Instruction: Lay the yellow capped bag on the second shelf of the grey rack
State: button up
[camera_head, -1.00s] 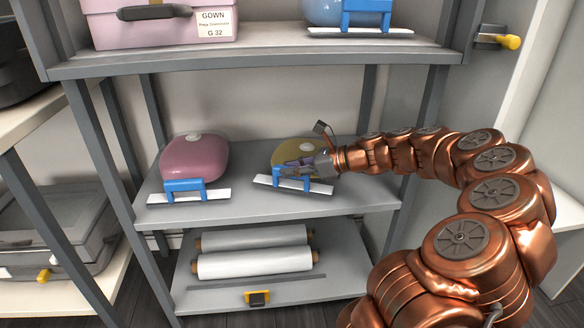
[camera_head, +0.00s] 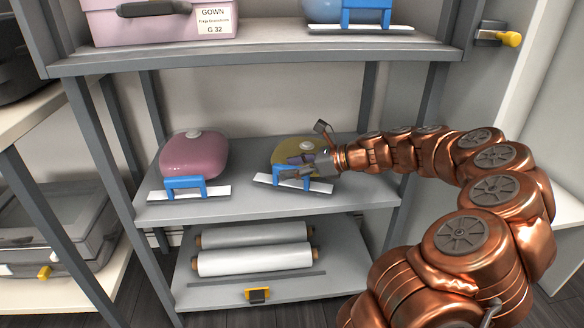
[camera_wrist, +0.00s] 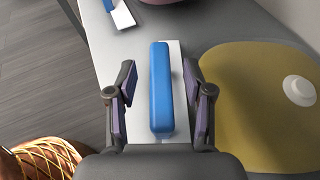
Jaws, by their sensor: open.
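The yellow capped bag (camera_head: 283,148) lies on the middle shelf (camera_head: 238,209) of the grey rack, on the shelf's right part. In the wrist view the yellow bag (camera_wrist: 258,100) is at the right, with its white cap upward. A blue handle (camera_wrist: 160,88) on a white plate (camera_head: 263,181) stands at the bag's front. My gripper (camera_head: 300,172) is at this handle, coming from the right. In the wrist view my gripper (camera_wrist: 158,92) is open, one finger on each side of the blue handle, with gaps visible between fingers and handle.
A pink capped bag (camera_head: 193,158) with its own blue handle sits left on the same shelf. White rolls (camera_head: 255,260) lie on the shelf below. A pink gown box (camera_head: 165,30) and a blue bag (camera_head: 340,12) are on the shelf above. Shelf between the bags is clear.

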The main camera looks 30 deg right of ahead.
jog(key=v, duration=1.2)
jog(key=shift+a, duration=0.1)
